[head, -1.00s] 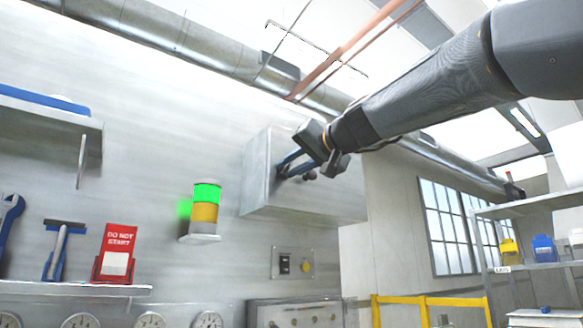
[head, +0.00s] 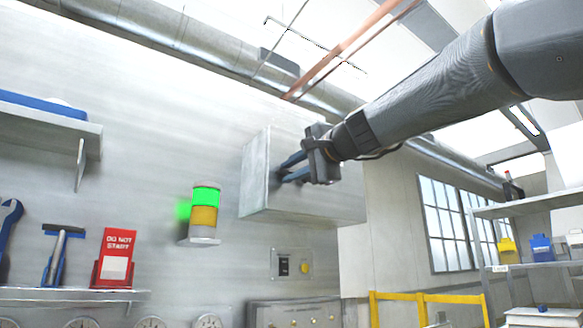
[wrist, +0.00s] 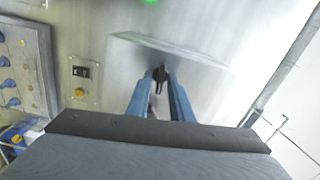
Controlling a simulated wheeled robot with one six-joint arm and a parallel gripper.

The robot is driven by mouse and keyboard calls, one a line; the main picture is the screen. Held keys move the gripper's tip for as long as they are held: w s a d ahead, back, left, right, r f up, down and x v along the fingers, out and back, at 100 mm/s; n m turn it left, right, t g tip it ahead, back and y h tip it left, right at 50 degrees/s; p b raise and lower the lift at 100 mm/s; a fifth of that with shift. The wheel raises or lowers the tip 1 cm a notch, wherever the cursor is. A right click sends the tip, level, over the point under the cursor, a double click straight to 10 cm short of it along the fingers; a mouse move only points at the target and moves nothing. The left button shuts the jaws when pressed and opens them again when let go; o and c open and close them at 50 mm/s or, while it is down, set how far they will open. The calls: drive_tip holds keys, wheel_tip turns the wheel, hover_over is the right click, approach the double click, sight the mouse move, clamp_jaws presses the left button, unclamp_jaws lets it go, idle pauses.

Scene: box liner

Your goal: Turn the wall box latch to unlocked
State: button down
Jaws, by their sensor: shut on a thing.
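The grey wall box (head: 256,180) is mounted on the wall in the middle of the head view. It also shows in the wrist view (wrist: 205,70). Its dark latch (wrist: 160,73) sits on the box front, between my fingertips in the wrist view. My gripper (head: 284,174) is at the box front, with its blue fingers closed on the latch. In the head view the gripper and fingers hide the latch, and I cannot tell its turn angle there.
A signal light (head: 205,208), lit green, stands on a small bracket left of the box. A switch plate (head: 293,265) is below it. A pipe (head: 230,60) runs above. A shelf (head: 530,205) stands at the right.

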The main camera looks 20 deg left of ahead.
drive_tip(key=shift+m, duration=0.6)
drive_tip(key=shift+f, duration=0.1)
drive_tip(key=c, duration=1.9)
unclamp_jaws()
drive_tip(key=shift+o, duration=0.2)
drive_tip(key=b+v, duration=0.2)
drive_tip(key=v, duration=0.6)
drive_tip(key=shift+a, duration=0.1)
